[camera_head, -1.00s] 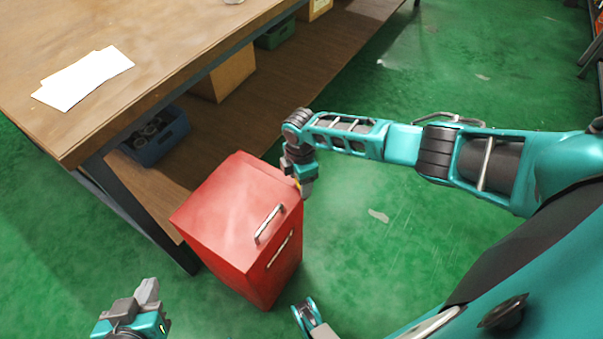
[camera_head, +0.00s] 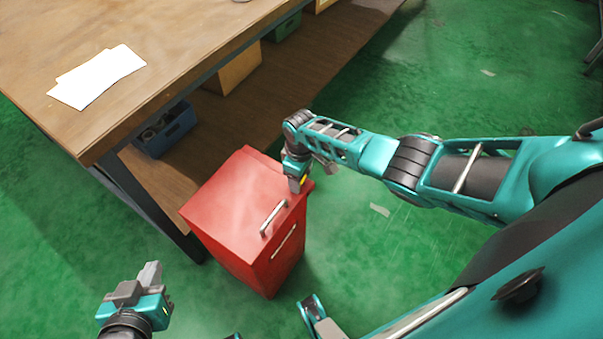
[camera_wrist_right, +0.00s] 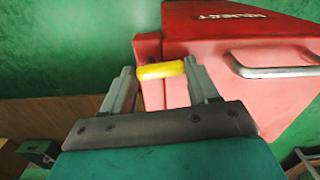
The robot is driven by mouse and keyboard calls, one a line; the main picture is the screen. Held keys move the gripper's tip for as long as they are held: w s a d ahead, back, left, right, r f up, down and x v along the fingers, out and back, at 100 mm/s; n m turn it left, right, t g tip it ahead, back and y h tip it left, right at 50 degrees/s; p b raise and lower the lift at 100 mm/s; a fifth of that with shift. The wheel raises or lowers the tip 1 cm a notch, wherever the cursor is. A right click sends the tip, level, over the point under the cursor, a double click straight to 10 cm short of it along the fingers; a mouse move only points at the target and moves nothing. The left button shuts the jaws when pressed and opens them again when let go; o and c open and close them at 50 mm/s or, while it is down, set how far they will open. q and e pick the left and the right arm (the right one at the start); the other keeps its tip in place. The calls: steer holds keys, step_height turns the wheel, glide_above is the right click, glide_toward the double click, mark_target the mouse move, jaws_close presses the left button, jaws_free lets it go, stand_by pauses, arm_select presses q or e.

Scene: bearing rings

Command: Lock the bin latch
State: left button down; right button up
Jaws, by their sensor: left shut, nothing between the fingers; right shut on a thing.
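The red bin (camera_head: 242,214) stands upright on the floor with its lid down; a silver handle (camera_head: 273,218) is on top. My right gripper (camera_head: 297,184) is at the bin's far right corner. In the right wrist view its fingers (camera_wrist_right: 160,72) sit on either side of the yellow latch piece (camera_wrist_right: 162,70), shut on it, beside the red bin (camera_wrist_right: 225,50). A bit of the yellow latch (camera_head: 304,180) shows in the head view; its mount is mostly hidden by the gripper. My left gripper (camera_head: 151,275) is shut and empty, left of the bin.
A wooden workbench (camera_head: 170,50) with white sheets (camera_head: 98,76) stands left of and behind the bin. Its lower shelf (camera_head: 235,125) holds a blue crate (camera_head: 168,130) and a cardboard box (camera_head: 235,70). Green floor is clear to the right of the bin.

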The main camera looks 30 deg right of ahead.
steer(key=shift+m, duration=0.6)
steer(key=o, duration=1.1)
steer(key=shift+c, duration=0.2)
